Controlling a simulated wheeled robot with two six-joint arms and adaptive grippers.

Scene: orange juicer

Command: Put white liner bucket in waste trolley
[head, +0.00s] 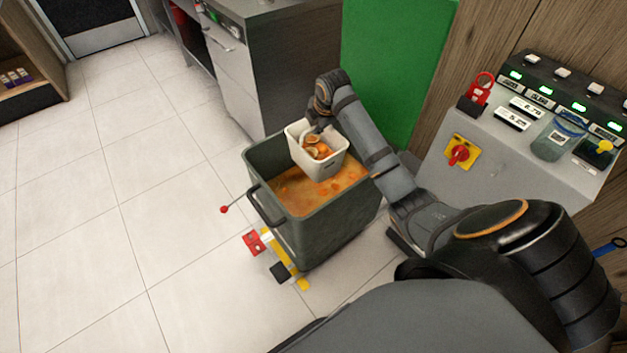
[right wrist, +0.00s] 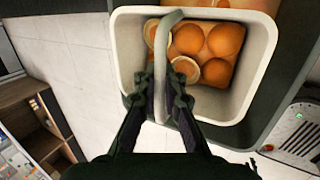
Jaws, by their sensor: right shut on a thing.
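The white liner bucket (head: 335,170) holds orange halves and peels (head: 316,148) and is over the open waste trolley (head: 340,228). It hangs roughly upright, overlapping the far part of the opening in the head view; I cannot tell whether it touches the contents. The dark green trolley holds orange pulp (head: 290,193). My right gripper (head: 318,126) is above the bucket and shut on its handle. In the right wrist view the fingers (right wrist: 160,88) close around the light handle strap (right wrist: 161,45), with the fruit behind. My left gripper is not in view.
The trolley has a handle bar (head: 265,208) and a red and yellow pedal area (head: 275,258) at its front left. A control panel machine (head: 500,150) stands at the right, a grey cabinet (head: 275,70) behind. The tiled floor (head: 110,220) at left is clear.

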